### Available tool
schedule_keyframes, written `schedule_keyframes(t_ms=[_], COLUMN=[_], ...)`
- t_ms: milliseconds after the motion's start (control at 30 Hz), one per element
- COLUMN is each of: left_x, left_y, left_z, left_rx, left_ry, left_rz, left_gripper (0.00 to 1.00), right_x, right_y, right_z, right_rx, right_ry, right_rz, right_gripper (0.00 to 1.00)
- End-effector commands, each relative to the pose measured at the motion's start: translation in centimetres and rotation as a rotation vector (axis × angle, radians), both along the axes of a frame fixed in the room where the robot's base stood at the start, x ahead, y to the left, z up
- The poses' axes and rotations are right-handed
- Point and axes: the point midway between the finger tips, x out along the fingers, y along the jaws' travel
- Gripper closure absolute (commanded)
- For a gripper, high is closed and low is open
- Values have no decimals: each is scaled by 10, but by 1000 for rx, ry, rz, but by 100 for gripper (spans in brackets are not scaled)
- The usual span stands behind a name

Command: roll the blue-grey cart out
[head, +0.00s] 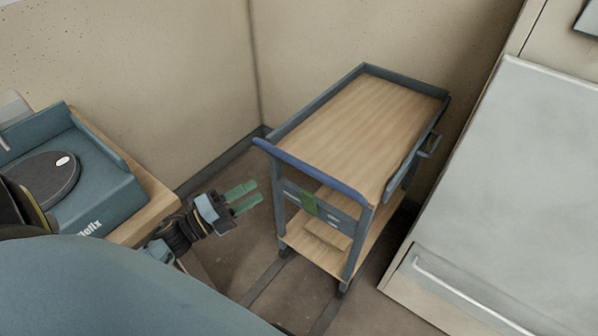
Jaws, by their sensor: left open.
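The blue-grey cart (369,112) stands in the corner, with a wooden top, a lower wooden shelf (324,252) and a blue push handle (312,171) across its near end. My left gripper (250,197) is open and empty, its two green fingers pointing right towards the handle end of the cart. It appears just left of the cart's near frame, apart from the handle. A green patch shows on the cart's end panel below the handle. My right gripper is not in view.
A wooden bench with a blue-grey machine (82,190) stands at left. A large pale cabinet (520,190) with a bar handle is close on the cart's right. Walls close off the back. Floor with dark lines (285,290) is open in front of the cart.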

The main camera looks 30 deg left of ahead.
Motion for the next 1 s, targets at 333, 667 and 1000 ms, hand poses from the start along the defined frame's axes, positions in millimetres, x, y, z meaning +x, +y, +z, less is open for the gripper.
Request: schedule_keyframes(t_ms=[333, 667, 1000], left_x=[39, 96, 116], left_y=[-22, -52, -62], left_z=[18, 29, 32], left_rx=[27, 23, 24], left_ry=[-37, -33, -30], left_rz=[-22, -20, -19], left_gripper=[59, 59, 59], right_x=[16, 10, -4], right_y=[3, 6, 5], right_z=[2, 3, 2], right_rx=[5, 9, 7], right_ry=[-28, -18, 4], right_rz=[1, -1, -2], right_gripper=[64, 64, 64])
